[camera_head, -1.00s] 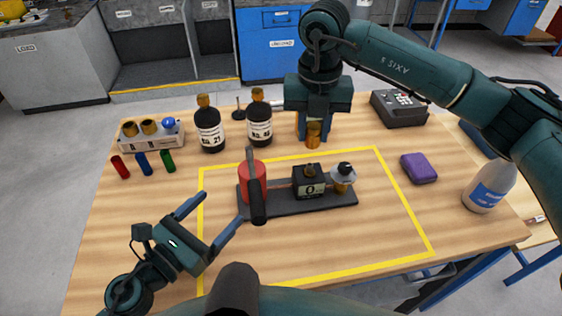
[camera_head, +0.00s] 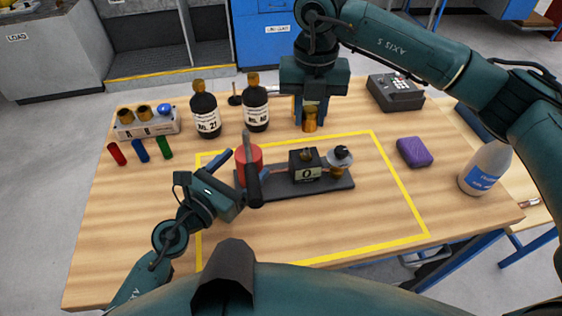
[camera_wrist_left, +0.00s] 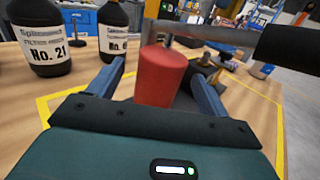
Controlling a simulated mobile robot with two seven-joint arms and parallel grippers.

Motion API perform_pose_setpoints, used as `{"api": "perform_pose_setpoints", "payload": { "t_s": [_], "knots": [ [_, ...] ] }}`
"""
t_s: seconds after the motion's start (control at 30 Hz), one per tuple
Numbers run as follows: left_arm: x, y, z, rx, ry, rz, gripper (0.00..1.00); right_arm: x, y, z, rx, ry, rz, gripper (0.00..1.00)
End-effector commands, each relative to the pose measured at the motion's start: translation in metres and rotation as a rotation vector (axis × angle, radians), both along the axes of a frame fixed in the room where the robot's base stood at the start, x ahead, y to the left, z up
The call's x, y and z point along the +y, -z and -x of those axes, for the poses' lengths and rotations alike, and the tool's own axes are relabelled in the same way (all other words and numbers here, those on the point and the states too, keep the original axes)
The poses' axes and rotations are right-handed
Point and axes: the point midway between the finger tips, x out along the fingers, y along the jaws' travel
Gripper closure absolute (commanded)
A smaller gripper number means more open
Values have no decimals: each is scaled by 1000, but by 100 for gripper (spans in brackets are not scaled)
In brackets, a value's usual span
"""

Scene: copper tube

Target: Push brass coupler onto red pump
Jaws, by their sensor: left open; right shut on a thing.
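The red pump (camera_head: 247,160), a red cylinder with a black-gripped lever, stands at the left end of a dark base plate (camera_head: 285,190). It also shows in the left wrist view (camera_wrist_left: 160,78). My left gripper (camera_head: 235,172) is open, with its blue fingers on either side of the red cylinder; I cannot tell whether they touch it. My right gripper (camera_head: 310,108) points down and is shut on the brass coupler (camera_head: 309,121), behind the plate and apart from the pump. The pump's lower part is hidden in the wrist view.
A gauge box (camera_head: 305,166) and a brass fitting with a white disc (camera_head: 339,160) share the plate. Two dark bottles (camera_head: 206,120) (camera_head: 256,110) stand behind the pump. A purple block (camera_head: 414,152) and a white bottle (camera_head: 484,172) are at right.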

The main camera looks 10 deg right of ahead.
Motion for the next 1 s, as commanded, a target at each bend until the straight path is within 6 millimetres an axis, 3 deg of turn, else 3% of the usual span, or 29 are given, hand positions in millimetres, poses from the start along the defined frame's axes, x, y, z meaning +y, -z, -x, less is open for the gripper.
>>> {"api": "perform_pose_setpoints", "payload": {
  "t_s": [0.2,0.6,1.0],
  "knots": [
    [-17,0,-18,1,1,2,22,0,0,0,0,0,0,96],
    [-20,0,-21,0,1,0,22,0,0,0,0,0,0,96],
    [-20,0,-21,1,2,-1,54,0,0,0,0,0,0,96]
  ]
}}
